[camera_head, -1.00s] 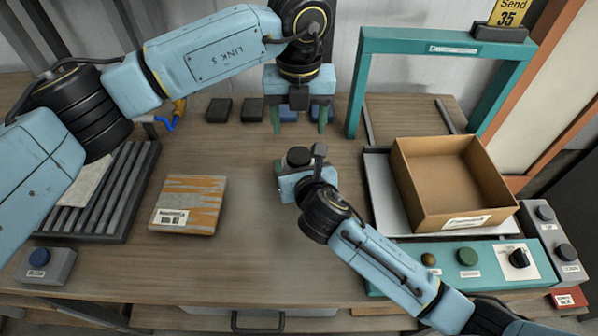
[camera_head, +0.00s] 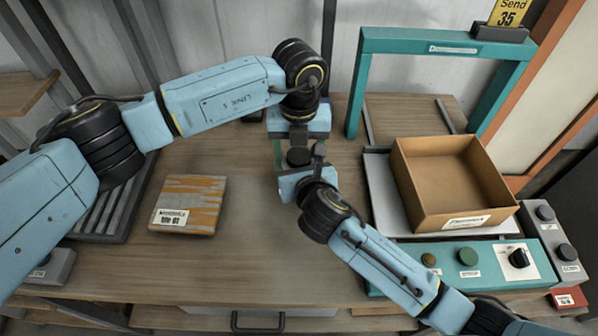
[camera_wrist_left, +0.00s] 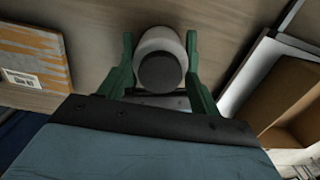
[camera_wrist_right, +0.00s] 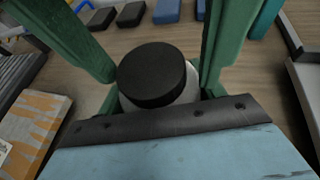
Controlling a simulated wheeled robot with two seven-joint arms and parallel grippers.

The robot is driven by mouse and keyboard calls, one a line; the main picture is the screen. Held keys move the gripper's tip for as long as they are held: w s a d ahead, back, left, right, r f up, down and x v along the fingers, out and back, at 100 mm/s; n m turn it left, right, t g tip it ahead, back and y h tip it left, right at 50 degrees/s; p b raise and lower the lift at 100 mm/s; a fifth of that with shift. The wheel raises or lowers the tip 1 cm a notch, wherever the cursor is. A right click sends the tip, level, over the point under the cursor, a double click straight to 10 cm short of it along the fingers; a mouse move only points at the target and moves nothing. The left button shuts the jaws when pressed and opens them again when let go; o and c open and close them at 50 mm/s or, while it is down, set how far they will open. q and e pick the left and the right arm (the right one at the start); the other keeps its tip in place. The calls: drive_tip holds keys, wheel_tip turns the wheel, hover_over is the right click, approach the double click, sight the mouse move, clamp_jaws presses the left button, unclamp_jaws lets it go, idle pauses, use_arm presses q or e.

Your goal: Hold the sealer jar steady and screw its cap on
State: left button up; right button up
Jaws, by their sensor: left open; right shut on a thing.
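The sealer jar (camera_wrist_left: 160,43) is pale, with a round black cap (camera_head: 299,157) sitting on its top; how tightly it sits I cannot tell. My right gripper (camera_wrist_right: 157,97) is shut on the jar and holds it upright over the middle of the table. My left gripper (camera_wrist_left: 159,40) points down from above, open. Its green fingers stand on either side of the cap and jar, with a gap showing beside them in the left wrist view. The cap also shows in the right wrist view (camera_wrist_right: 152,74). Most of the jar's body is hidden in the head view.
An orange-striped block (camera_head: 188,204) lies left of the jar. An open cardboard box (camera_head: 440,185) sits on a tray at the right, by a teal frame (camera_head: 440,45) and a control panel (camera_head: 460,258). Several small dark and blue blocks (camera_wrist_right: 131,14) lie behind.

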use_arm(q)
drive_tip(key=c, duration=1)
drive_tip(key=shift+m, duration=0.8)
drive_tip(key=o, duration=1.2)
drive_tip(key=shift+c, duration=0.2)
wheel_tip(320, 180, up, 12)
use_arm(e)
drive_tip(key=o, duration=2)
drive_tip(key=shift+c, duration=0.2)
